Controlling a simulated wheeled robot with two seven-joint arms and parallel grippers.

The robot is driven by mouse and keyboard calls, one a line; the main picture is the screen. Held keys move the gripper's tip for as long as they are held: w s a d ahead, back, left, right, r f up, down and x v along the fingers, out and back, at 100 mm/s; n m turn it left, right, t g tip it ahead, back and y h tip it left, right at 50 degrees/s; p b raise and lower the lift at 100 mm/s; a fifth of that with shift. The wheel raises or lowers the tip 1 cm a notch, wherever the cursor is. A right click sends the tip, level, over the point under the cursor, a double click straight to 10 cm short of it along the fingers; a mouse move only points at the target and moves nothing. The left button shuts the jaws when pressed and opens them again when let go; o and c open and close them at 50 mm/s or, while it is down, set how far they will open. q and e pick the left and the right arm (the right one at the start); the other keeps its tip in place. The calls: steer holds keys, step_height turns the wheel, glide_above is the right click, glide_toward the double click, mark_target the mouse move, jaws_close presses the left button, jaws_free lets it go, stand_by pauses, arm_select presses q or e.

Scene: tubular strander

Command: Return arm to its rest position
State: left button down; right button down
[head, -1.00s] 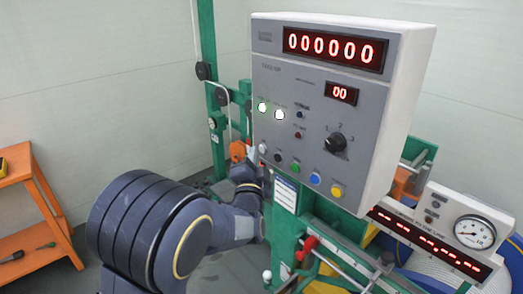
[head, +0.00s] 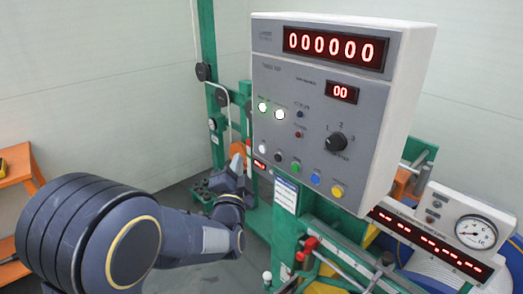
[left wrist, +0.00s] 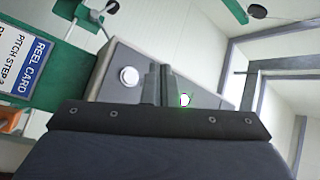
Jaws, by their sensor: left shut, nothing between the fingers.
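My left gripper (head: 236,166) is shut and empty, to the left of the grey control box (head: 300,100), with its fingers pointing up. In the head view, the box's lower-left white button (head: 262,148) is close to the fingertips, with a gap between. The box's counter display reads 000000. My right gripper is in neither view.
A green frame (head: 285,225) carries the box, with red-handled levers (head: 308,245) below it. A gauge panel (head: 440,215) stands at the lower right. An orange shelf (head: 15,165) is at the far left. Floor shows between shelf and frame.

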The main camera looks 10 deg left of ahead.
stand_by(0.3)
arm_select(q)
steer(key=s+a+f+n+g+h, duration=0.4)
steer(key=s+a+f+n+g, duration=0.15)
steer(key=s+f+n, duration=0.2)
steer(key=s+f+n+g, duration=0.1)
steer(key=s+g, duration=0.2)
steer(key=s, duration=0.5)
steer(key=s+d+f+n+g+h, duration=0.1)
steer(key=s+n+g, duration=0.1)
steer(key=s, duration=0.7)
steer(key=s+d+f+n+g+h, duration=0.1)
steer(key=s+g, duration=0.3)
steer(key=s, duration=0.5)
steer(key=shift+f+n, duration=0.35)
steer(key=shift+f, duration=0.25)
steer(key=shift+d, duration=0.1)
